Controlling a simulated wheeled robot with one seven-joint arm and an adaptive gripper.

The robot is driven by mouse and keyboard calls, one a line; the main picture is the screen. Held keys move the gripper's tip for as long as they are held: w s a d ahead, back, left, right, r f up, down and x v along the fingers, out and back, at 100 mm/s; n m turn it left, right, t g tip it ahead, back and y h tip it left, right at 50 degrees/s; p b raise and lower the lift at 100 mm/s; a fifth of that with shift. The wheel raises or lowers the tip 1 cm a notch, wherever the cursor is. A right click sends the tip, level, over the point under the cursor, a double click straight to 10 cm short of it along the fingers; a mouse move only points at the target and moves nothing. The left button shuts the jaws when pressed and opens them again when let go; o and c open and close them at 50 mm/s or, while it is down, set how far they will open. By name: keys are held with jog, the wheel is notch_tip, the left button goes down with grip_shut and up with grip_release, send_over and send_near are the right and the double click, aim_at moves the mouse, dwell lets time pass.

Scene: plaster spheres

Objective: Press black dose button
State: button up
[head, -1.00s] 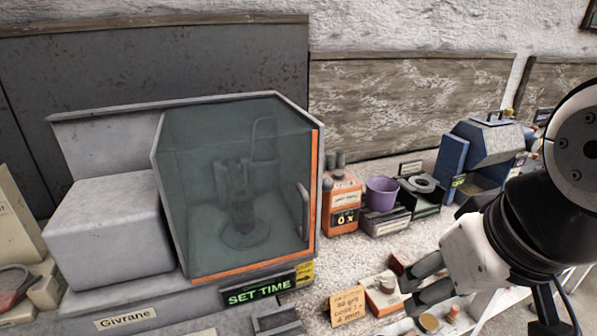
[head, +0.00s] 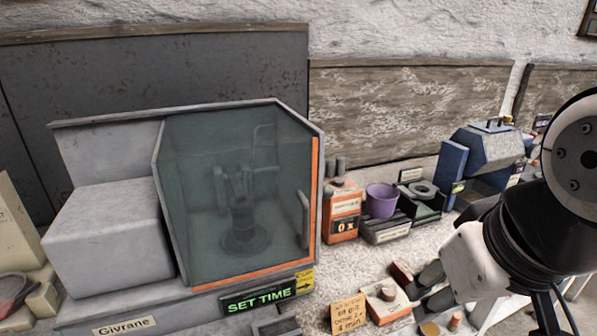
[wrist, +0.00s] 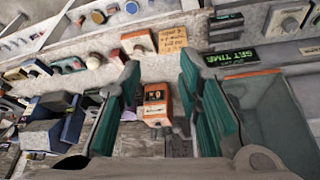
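An orange dosing box (head: 342,208) with a dark display reading "0 x" stands right of the glass-fronted machine. In the wrist view the orange box (wrist: 157,104) shows upside down between my fingers, some way beyond them. I cannot make out a black dose button clearly in either view. My gripper (head: 424,288) is in front and to the right of the box, above the bench, and touches nothing I can see. In the wrist view my gripper's two green-padded fingers (wrist: 157,85) are wide apart with nothing between them.
The grey machine (head: 100,235) with a glass hood and "SET TIME" screen (head: 258,297) fills the left. A purple cup (head: 381,201) and blue machine (head: 487,160) stand along the wall. A second orange box (head: 388,304) and a note card (head: 348,315) lie near my gripper.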

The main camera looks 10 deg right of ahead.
grip_shut()
dwell(1.0)
